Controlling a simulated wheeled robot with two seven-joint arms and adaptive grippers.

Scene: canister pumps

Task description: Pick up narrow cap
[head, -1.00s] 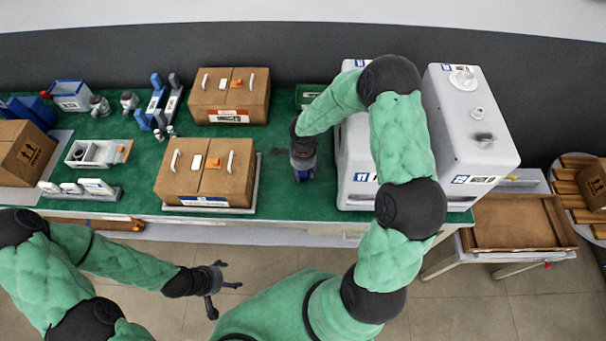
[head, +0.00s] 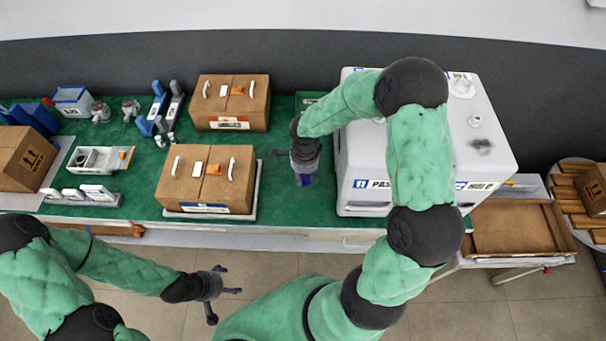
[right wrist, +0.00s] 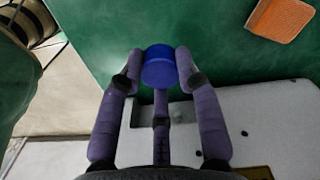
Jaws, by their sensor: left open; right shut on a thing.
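A round blue cap (right wrist: 161,67) sits between the fingertips of my right gripper (right wrist: 158,72) in the right wrist view. The fingers are shut on it, with one on each side and a third behind. In the head view my right gripper (head: 304,170) points down over the green tabletop, between a brown carton and the white machines. Only a bit of blue shows at its tips there. I cannot tell how high the cap is above the table. My left gripper (head: 222,292) is open and empty over the floor, in front of the table.
White machines (head: 362,165) stand close right of my right gripper. A brown carton (head: 205,190) with white handles is to its left, another carton (head: 228,95) behind. A green bin (head: 308,98) is at the back. A wooden tray (head: 510,228) lies far right.

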